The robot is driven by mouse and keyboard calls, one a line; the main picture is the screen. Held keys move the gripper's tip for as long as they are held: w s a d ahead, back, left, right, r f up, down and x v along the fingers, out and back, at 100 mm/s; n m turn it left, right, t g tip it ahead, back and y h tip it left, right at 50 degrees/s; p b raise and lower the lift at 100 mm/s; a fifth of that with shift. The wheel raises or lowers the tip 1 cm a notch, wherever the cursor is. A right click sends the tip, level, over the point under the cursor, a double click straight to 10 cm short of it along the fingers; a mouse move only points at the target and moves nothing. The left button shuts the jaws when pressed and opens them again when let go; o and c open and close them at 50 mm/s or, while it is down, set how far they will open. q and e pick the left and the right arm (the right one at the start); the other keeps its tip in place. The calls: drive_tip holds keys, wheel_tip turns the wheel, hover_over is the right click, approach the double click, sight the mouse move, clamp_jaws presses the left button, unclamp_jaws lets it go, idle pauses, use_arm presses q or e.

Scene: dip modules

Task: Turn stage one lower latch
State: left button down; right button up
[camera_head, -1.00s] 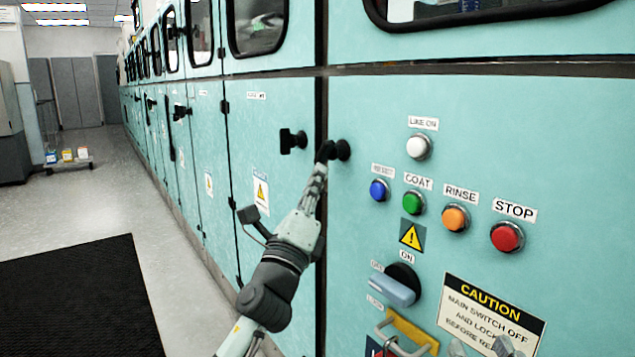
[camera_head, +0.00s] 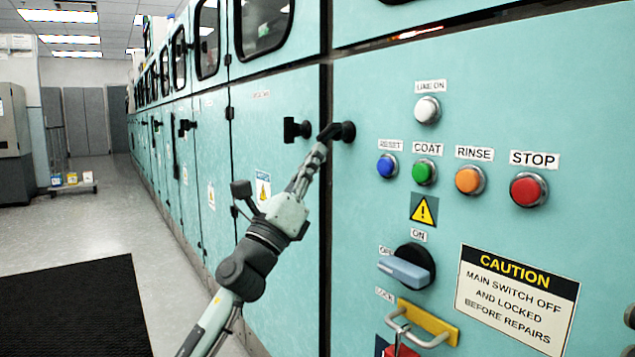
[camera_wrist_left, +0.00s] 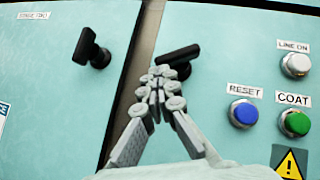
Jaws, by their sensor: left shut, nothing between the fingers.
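Two black latches sit either side of the dark vertical seam in the teal cabinet front. The left latch (camera_head: 297,129) is on the door; it also shows in the wrist view (camera_wrist_left: 92,45). The right latch (camera_head: 345,131) is on the panel beside the buttons; its bar points left and slightly down in the wrist view (camera_wrist_left: 182,55). My left gripper (camera_head: 322,147) is shut and empty, its fingertips (camera_wrist_left: 162,72) at the left end of the right latch's bar. I cannot tell whether they touch. The door label (camera_wrist_left: 33,15) is too blurred to read surely. My right gripper is out of view.
To the right are a white button (camera_head: 427,110), a blue button (camera_head: 387,166), a green button (camera_head: 424,172), an orange button (camera_head: 469,180), a red button (camera_head: 528,189) and a rotary switch (camera_head: 408,268). A dark mat (camera_head: 75,310) lies on the open floor at left.

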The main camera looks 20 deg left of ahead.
use_arm(q)
drive_tip(key=shift+w+a+r, duration=0.3)
drive_tip(key=shift+a, duration=0.15)
drive_tip(key=shift+w+a+r, duration=0.1)
idle(0.6)
